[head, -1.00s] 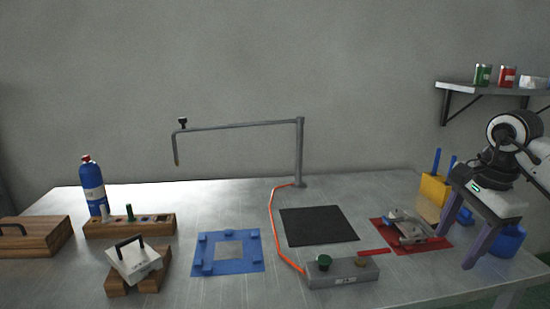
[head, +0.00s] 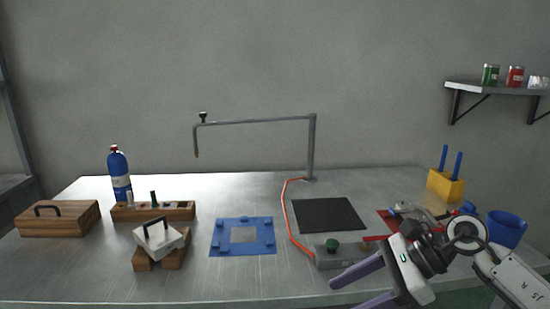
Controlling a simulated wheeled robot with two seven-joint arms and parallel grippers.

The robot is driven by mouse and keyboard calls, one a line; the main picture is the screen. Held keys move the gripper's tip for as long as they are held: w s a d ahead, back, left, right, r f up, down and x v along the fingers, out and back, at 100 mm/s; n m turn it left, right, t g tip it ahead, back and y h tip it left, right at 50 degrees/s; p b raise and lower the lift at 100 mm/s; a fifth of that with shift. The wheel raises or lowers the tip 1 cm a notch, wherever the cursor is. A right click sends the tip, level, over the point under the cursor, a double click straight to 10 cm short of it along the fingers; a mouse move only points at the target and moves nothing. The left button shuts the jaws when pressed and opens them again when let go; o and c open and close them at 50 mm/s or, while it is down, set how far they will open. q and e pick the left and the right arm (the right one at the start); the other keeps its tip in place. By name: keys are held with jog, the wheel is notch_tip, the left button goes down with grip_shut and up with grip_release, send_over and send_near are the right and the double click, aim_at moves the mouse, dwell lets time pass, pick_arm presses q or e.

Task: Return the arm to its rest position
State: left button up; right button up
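My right arm comes in from the lower right. Its gripper (head: 345,290) is over the front right edge of the table (head: 120,283). The two purple-grey fingers are spread apart, with nothing seen between them. The gripper partly hides the grey control box (head: 328,260) with the green button and the red mat (head: 385,222) with a metal piece (head: 408,211) on it. My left gripper is not in view.
A blue mat (head: 217,247), a black mat (head: 328,215) and a pipe stand (head: 312,150) with an orange hose are mid-table. A blue bottle (head: 119,178), wooden blocks (head: 57,219) and a white handled block (head: 160,241) are left. A blue cup (head: 506,229) and yellow holder (head: 445,186) are right.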

jog(key=s+a+r+m+t+y, duration=0.2)
jog(key=s+a+m+t+y, duration=0.2)
jog(key=a+m+y, duration=0.55)
jog(key=s+d+f+m+t+h, duration=0.1)
jog(key=d+f+m+t+h, duration=0.35)
jog(key=m, duration=0.65)
jog(key=s+d+f+m+t+h, duration=0.1)
jog(key=d+f+m+t+h, duration=0.1)
jog(key=f+m+h, duration=0.55)
jog(key=s+d+f+m+t+h, duration=0.15)
jog(key=d+f+m+t, duration=0.35)
jog(key=m, duration=0.9)
jog(key=s+f+m+g+h, duration=0.3)
jog(key=s+f+m+g, duration=0.5)
jog(key=s+f, duration=0.7)
jog(key=shift+s+d+f+m+h, duration=0.2)
jog(key=shift+s+d+m+h, duration=0.1)
jog(key=shift+s+d+m, duration=0.15)
jog(key=shift+w, duration=0.1)
